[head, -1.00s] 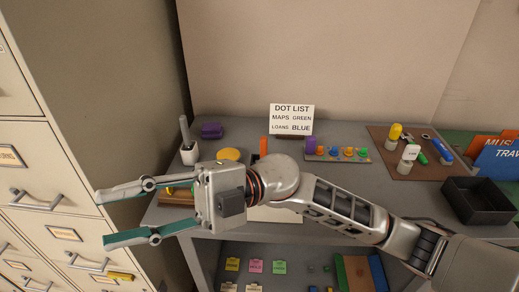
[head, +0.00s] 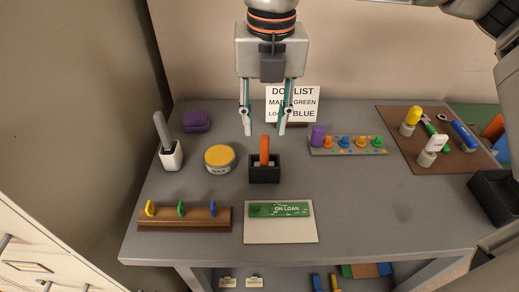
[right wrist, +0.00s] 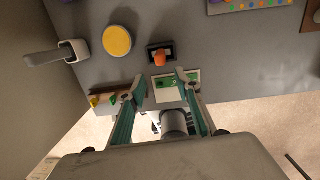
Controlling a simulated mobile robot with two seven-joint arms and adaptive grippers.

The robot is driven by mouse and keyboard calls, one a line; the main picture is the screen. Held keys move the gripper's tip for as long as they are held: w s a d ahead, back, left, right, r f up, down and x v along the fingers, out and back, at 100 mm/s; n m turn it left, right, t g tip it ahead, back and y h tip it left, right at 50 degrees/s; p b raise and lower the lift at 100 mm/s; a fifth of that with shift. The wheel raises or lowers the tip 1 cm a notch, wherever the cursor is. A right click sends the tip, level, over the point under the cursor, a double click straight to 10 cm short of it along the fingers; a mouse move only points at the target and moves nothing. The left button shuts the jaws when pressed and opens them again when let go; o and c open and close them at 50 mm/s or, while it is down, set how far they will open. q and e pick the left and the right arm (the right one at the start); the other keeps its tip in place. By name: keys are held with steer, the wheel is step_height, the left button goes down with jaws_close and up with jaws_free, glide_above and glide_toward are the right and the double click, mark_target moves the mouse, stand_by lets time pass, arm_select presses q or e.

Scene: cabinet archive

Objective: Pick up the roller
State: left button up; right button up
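The roller seems to be the orange-handled tool (head: 264,148) standing upright in a small black holder (head: 264,175) mid-table; its lower end is hidden in the holder. It also shows in the right wrist view, orange handle (right wrist: 160,58) seen end-on. My right gripper (head: 264,131) hangs over the table, pointing down, with its two fingers apart and nothing between them. In the head view its tips appear just above and either side of the handle; they do not visibly touch it. My left gripper is not in view.
Left of the holder are a wax tin (head: 219,160) and a white cup (head: 171,158) with a grey handle. In front lie a wooden rack (head: 184,224) and a green ON LOAN plate (head: 280,209) on paper. A sign (head: 303,104) and a peg strip (head: 347,150) stand behind and right.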

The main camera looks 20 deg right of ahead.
mark_target(265, 137)
steer(key=shift+w+d+r, duration=0.35)
steer(key=shift+w+d, duration=0.05)
steer(key=shift+d, duration=0.15)
steer(key=shift+w+d+f, duration=0.15)
steer(key=shift+f, duration=0.95)
steer(key=shift+w+a+f+b, duration=0.1)
steer(key=shift+w+f, duration=0.1)
steer(key=shift+f, duration=0.7)
steer(key=shift+w+a+f+b, duration=0.1)
steer(key=shift+w+f+b, duration=0.05)
steer(key=shift+f, duration=0.75)
steer(key=shift+w+a+f+b, duration=0.1)
steer(key=shift+w+f, duration=0.1)
steer(key=shift+f, duration=0.7)
jaws_close()
